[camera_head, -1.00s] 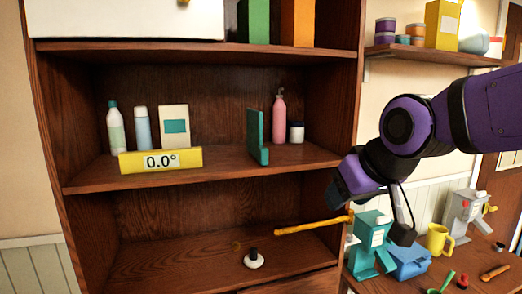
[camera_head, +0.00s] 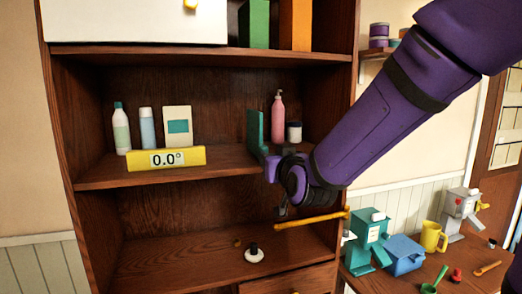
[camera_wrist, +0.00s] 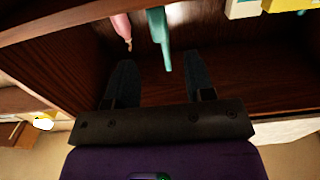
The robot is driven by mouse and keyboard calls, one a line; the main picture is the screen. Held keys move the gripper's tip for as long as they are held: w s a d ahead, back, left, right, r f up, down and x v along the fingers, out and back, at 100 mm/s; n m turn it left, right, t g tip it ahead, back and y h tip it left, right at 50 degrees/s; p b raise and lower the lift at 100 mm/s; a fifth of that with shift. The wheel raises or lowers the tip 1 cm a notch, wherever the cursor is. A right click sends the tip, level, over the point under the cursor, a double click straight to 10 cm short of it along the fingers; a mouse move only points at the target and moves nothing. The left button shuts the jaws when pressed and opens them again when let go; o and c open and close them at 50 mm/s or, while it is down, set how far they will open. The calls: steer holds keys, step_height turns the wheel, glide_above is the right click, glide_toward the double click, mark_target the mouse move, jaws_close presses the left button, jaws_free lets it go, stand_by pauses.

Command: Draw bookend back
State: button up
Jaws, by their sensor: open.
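The gripper is open and empty. In the head view my gripper (camera_head: 272,165) is at the shelf's front edge, just below and in front of the bookend. It hides the bookend's lower part.
A black-and-white knob (camera_head: 254,252) sits on the lower shelf. A side table with a blue box (camera_head: 404,258) is at right.

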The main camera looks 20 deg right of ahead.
mark_target(261, 148)
steer(key=w, duration=1)
steer(key=shift+w, duration=0.35)
jaws_close()
